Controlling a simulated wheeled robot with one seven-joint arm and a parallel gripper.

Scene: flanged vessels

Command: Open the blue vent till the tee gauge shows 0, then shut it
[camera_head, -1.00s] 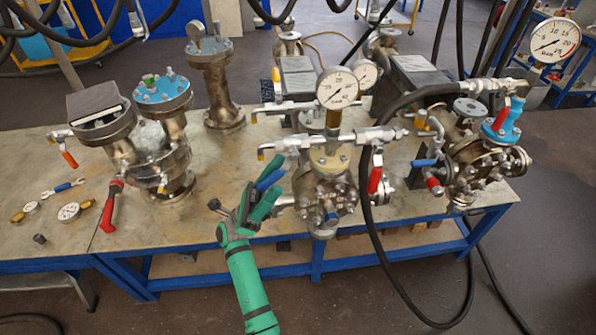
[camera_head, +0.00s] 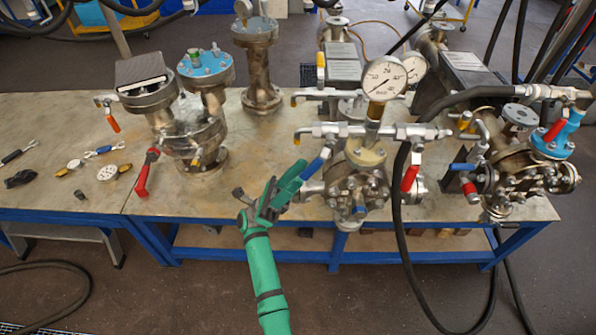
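The blue vent lever (camera_head: 314,168) hangs slanted from the left end of the silver pipe tee, above the middle flanged vessel (camera_head: 358,190). The tee gauge (camera_head: 384,78) is a round white dial on top of this tee. Its needle is too small for me to read surely. My gripper (camera_head: 292,182) has green fingers and is at the lower end of the blue lever, left of the vessel. The fingers overlap the lever in the view, so I cannot tell whether they are closed on it.
A red lever (camera_head: 410,177) hangs at the tee's right side, beside a black hose (camera_head: 397,215). A second gauge (camera_head: 413,68) stands behind. Another flanged vessel (camera_head: 510,170) stands right. Left are a red-handled vessel (camera_head: 192,140) and loose tools.

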